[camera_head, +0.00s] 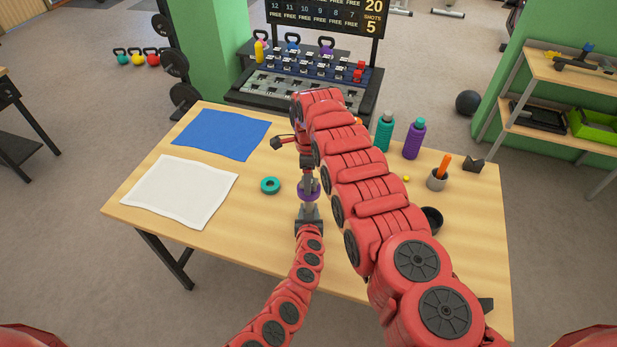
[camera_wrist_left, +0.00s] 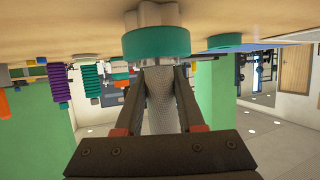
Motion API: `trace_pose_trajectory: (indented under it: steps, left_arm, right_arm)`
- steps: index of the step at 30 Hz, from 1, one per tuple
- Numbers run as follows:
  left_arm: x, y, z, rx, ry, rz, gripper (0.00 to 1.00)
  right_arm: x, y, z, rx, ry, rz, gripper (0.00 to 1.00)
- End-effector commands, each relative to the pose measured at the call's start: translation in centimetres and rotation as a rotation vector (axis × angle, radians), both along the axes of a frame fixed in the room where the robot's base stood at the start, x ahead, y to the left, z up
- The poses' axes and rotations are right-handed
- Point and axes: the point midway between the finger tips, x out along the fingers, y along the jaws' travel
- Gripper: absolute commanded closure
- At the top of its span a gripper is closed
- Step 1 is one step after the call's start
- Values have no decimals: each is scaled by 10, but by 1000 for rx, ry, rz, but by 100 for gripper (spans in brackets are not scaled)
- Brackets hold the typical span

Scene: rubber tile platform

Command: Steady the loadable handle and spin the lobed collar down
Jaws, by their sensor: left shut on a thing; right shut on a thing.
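A loadable handle (camera_wrist_left: 160,88) stands upright on the table, with knurled grey metal showing in the left wrist view, which is upside down. My left gripper (camera_head: 309,214) is shut on it; its fingers flank the shaft in the wrist view (camera_wrist_left: 160,100). A teal disc (camera_wrist_left: 155,43) is around the handle below these fingers, with a pale lobed piece (camera_wrist_left: 152,14) between disc and table. A purple disc (camera_head: 309,192) is around the handle above the left gripper. My right gripper (camera_head: 307,168) is shut at the handle's top. The lobed collar there is mostly hidden by it.
A loose teal ring (camera_head: 270,185) lies left of the handle. A white cloth (camera_head: 180,190) and blue cloth (camera_head: 222,134) lie farther left.

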Motion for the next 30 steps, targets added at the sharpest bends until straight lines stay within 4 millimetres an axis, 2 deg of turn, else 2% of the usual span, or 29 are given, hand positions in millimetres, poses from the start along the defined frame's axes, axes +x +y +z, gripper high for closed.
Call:
trace_pose_trajectory:
  steps: [12, 13, 18, 22, 23, 25, 30]
  left_arm:
    - [1, 1, 0, 0, 0, 2, 100]
    - [1, 1, 0, 0, 0, 2, 100]
    - [0, 1, 0, 1, 0, 2, 100]
    - [0, 1, 0, 1, 0, 2, 100]
    - [0, 1, 0, 1, -1, 2, 100]
    - [0, 1, 0, 1, -1, 2, 100]
    - [0, 1, 0, 1, 0, 2, 100]
  right_arm:
    - [-2, 0, 1, 1, 5, -64, 90]
    - [-2, 0, 1, 1, 6, -64, 28]
    - [-2, 0, 1, 0, 4, -63, 0]
    - [-1, 0, 1, 0, 3, -63, 0]
    - [-1, 0, 1, 0, 3, -63, 2]
    - [-1, 0, 1, 0, 3, -63, 12]
    - [-1, 0, 1, 0, 3, -63, 12]
